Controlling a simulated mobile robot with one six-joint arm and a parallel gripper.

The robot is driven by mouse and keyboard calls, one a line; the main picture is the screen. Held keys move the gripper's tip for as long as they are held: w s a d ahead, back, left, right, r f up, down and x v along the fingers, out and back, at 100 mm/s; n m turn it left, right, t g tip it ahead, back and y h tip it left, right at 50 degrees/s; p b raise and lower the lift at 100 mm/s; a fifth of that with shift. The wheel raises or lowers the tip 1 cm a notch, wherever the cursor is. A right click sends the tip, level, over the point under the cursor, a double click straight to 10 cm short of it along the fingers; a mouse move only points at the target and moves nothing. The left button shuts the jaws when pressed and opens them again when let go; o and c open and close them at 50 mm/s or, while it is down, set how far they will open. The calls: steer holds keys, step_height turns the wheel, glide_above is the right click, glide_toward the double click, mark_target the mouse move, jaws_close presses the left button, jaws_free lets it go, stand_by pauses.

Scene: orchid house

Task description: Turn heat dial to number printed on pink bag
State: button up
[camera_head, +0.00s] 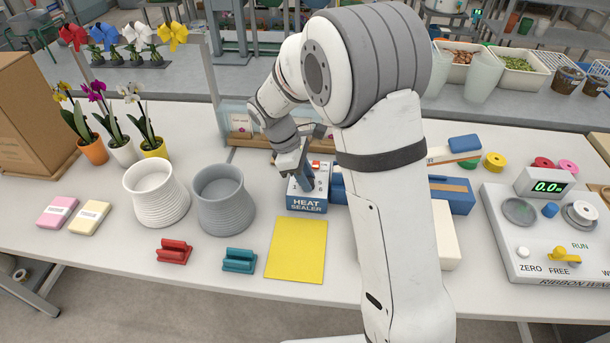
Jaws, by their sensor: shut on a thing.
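The blue and white heat sealer (307,206) stands mid-table, with "HEAT SEALER" on its front. My gripper (307,180) reaches down onto its top face and is shut on the heat dial there. The dial is mostly hidden by the fingers, so its setting cannot be read. A pink bag (56,211) with a white label lies flat at the far left of the table. The print on its label is too small to read.
A cream bag (89,217) lies beside the pink one. A white pot (156,196) and grey pot (223,200) stand left of the sealer. A yellow sheet (297,248), red clip (174,251) and teal clip (239,260) lie in front. A ribbon winder (545,262) stands right.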

steer(key=m+g+p, duration=0.1)
steer(key=m, duration=0.2)
steer(key=shift+w+r+m+y, duration=0.1)
steer(key=shift+w+m+y, duration=0.05)
steer(key=shift+m+y, duration=0.25)
steer(key=m+g, duration=0.1)
steer(key=m, duration=0.2)
steer(key=shift+w+d+m+y+p, duration=0.1)
steer(key=shift+d+m+y+p, duration=0.05)
steer(key=shift+m+y+p, duration=0.2)
steer(key=m+g+y, duration=0.1)
steer(key=m, duration=0.2)
steer(key=shift+m, duration=0.25)
steer(key=shift+d+m+y, duration=0.15)
steer(key=shift+m+y, duration=0.8)
steer(key=shift+m, duration=0.95)
steer(key=o, duration=1)
steer(key=shift+c, duration=0.2)
